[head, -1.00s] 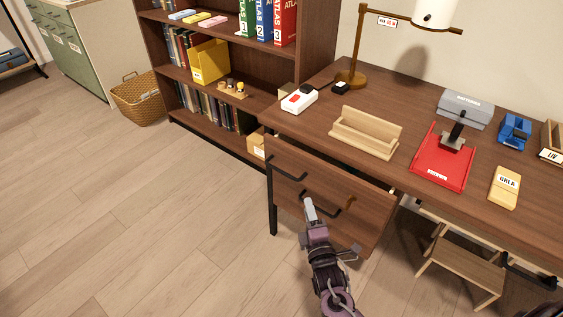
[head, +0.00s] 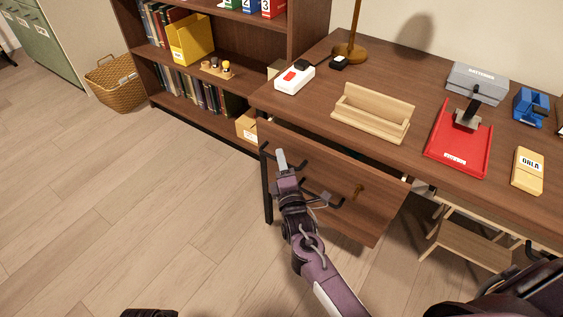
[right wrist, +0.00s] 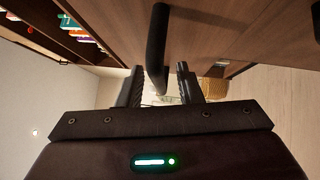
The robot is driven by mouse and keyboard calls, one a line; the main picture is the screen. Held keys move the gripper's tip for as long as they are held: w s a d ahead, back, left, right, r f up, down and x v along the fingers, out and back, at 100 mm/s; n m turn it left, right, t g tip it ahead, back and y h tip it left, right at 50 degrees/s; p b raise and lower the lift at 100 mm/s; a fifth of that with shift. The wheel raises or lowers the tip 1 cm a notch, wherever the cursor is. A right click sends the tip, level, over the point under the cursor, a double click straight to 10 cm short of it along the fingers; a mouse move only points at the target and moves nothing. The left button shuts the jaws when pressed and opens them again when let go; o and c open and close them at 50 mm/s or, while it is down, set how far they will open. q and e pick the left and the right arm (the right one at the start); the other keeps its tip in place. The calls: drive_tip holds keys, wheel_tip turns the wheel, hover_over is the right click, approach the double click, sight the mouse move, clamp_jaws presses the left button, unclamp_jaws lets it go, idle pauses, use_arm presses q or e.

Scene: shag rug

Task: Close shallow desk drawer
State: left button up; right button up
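The brown wooden desk drawer (head: 340,185) stands pulled out, with a dark gap behind its top edge. Two dark bar handles show on the front, one at the upper left and a lower one (head: 322,198) farther right. My right gripper (head: 281,158) is at the upper left handle in the head view. In the right wrist view its two fingers (right wrist: 158,86) are apart, with a dark handle bar (right wrist: 157,45) reaching between them and a gap on each side. The gripper hides part of the handle and front.
The desk top (head: 320,85) holds a wooden tray (head: 372,115), a red clipboard-like tray (head: 460,145) and a yellow box (head: 528,170). A bookshelf (head: 222,110) stands left of the desk. A wooden stool (head: 475,245) is under it.

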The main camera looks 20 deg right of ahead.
sight(291, 153)
use_arm(q)
drive_tip(key=shift+r, duration=0.1)
use_arm(e)
drive_tip(key=shift+w, duration=0.2)
drive_tip(key=shift+c, duration=0.3)
clamp_jaws()
drive_tip(key=w+d, duration=0.2)
drive_tip(key=d, duration=0.1)
drive_tip(key=shift+w+d, duration=0.15)
drive_tip(key=shift+w, duration=0.1)
drive_tip(key=shift+d+r, duration=0.1)
use_arm(q)
drive_tip(key=shift+s+r, duration=0.15)
drive_tip(key=shift+r, duration=0.3)
